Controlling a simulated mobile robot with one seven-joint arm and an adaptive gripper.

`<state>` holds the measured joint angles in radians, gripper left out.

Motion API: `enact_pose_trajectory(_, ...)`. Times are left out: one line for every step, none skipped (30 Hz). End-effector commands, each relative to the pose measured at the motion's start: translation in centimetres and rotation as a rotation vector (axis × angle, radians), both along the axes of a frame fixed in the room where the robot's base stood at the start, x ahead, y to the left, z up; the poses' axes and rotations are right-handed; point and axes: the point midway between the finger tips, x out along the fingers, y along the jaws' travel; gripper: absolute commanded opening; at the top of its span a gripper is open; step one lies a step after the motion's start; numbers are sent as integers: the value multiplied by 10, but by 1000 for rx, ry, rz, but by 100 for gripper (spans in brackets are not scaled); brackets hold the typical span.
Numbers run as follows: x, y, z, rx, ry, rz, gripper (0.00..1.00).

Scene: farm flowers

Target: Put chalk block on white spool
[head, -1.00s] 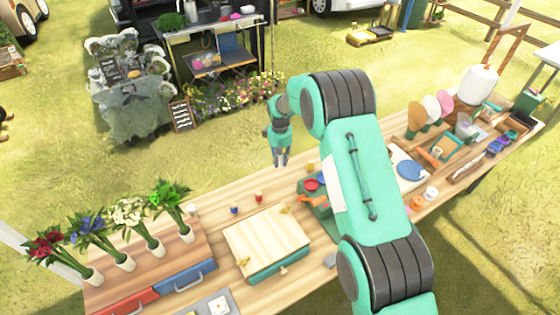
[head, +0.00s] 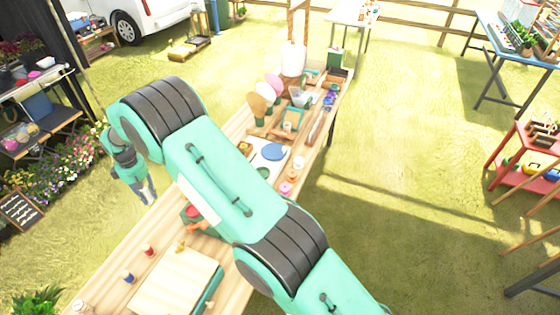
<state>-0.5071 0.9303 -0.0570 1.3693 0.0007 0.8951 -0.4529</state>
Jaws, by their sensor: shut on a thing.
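My gripper (head: 148,196) hangs above the grass beyond the far edge of the workbench, left of centre, fingers pointing down. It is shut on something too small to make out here. I cannot pick out the chalk block with certainty. The white spool is also uncertain. A small whitish piece (head: 83,306) stands at the lower left, and a white round piece (head: 298,162) sits beside a pink one (head: 286,188) right of my arm. A small red piece (head: 147,251) and blue piece (head: 128,277) stand on the bench, below my gripper in the picture.
A pale wooden board (head: 172,285) lies on the near bench. A blue disc (head: 273,152) and paddle-shaped items (head: 266,93) are farther along, with a large white cylinder (head: 293,58) at the far end. My arm hides the bench middle.

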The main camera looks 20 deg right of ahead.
Motion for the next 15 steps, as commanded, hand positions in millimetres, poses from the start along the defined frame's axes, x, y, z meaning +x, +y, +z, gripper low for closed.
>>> enact_pose_trajectory(4, -15, -3, -2, 4, -19, 0)
enact_pose_trajectory(6, -20, -3, -2, 4, -27, 0)
enact_pose_trajectory(8, -29, -3, -2, 4, -39, 0)
enact_pose_trajectory(10, -35, -3, -1, 4, -48, 0)
enact_pose_trajectory(12, -43, -3, -1, 4, -60, 0)
enact_pose_trajectory(15, -52, -3, 0, 4, -74, 0)
enact_pose_trajectory(17, -61, -3, 0, 5, -87, 0)
enact_pose_trajectory(20, -71, -3, 0, 5, -100, 0)
enact_pose_trajectory(23, -84, -3, 1, 6, -120, 0)
enact_pose_trajectory(25, -95, -2, 2, 5, -135, 0)
enact_pose_trajectory(28, -107, -2, 2, 5, -152, 0)
enact_pose_trajectory(31, -123, -2, 2, 6, -174, 0)
enact_pose_trajectory(33, -135, -3, 2, 6, -191, 0)
enact_pose_trajectory(34, -147, -3, 4, 7, -209, 0)
enact_pose_trajectory(36, -163, -3, 4, 7, -232, 0)
